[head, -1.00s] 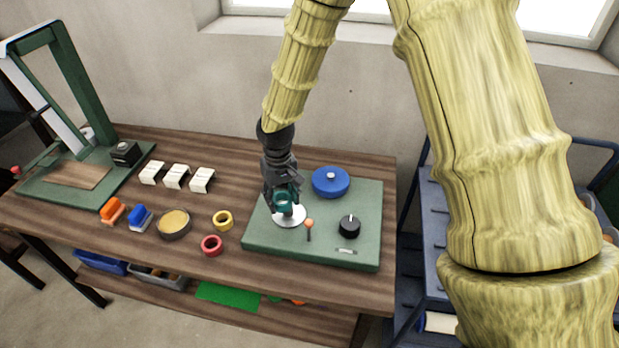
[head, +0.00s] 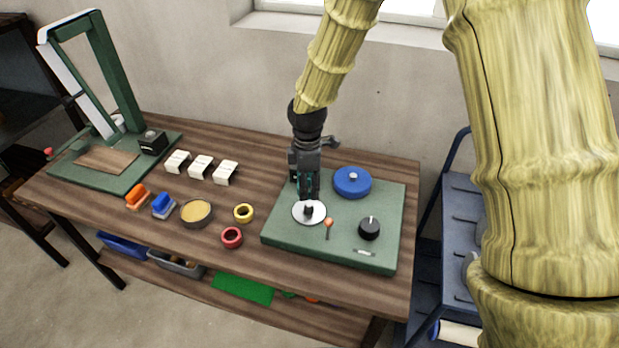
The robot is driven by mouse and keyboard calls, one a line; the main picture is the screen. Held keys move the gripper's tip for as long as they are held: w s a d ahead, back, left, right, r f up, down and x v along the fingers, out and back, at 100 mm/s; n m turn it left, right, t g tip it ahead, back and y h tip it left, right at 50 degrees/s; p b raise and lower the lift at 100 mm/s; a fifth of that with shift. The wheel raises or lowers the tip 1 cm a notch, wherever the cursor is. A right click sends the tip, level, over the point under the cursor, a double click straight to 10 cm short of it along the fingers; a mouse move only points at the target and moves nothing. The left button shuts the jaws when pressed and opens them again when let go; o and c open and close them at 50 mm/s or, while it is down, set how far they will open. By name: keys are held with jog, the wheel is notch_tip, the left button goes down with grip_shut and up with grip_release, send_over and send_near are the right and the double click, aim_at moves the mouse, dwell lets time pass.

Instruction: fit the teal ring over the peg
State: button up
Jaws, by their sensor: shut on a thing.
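The teal ring (head: 314,184) shows only as a thin strip between the dark fingers of my gripper (head: 308,190). My gripper is shut on it, and the fingers hide most of it. A short dark peg (head: 308,211) stands at the middle of a pale round disc (head: 319,217) on the green board (head: 290,244). My gripper points down just above the peg. I cannot tell the exact gap between ring and peg.
On the board are a blue round lid (head: 352,184), a black knob (head: 369,229) and an orange-tipped pin (head: 328,224). Left of it lie a yellow ring (head: 243,212), a red ring (head: 231,237) and a round tin (head: 197,213). White blocks (head: 201,166) stand further back.

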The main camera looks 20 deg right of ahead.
aim_at(309, 204)
jog(key=n, duration=0.2)
jog(key=r+n, duration=0.1)
jog(key=n, duration=0.4)
jog(key=shift+w+d+r, duration=0.1)
jog(key=shift+d+r, duration=0.15)
jog(key=shift+f, duration=0.1)
jog(key=shift+f+b, duration=2.35)
jog(key=shift+f, duration=1.85)
jog(key=shift+f, duration=0.45)
jog(key=o, duration=0.9)
jog(key=shift+r, duration=0.1)
notch_tip(309, 204, up, 12)
jog(key=shift+f, duration=0.1)
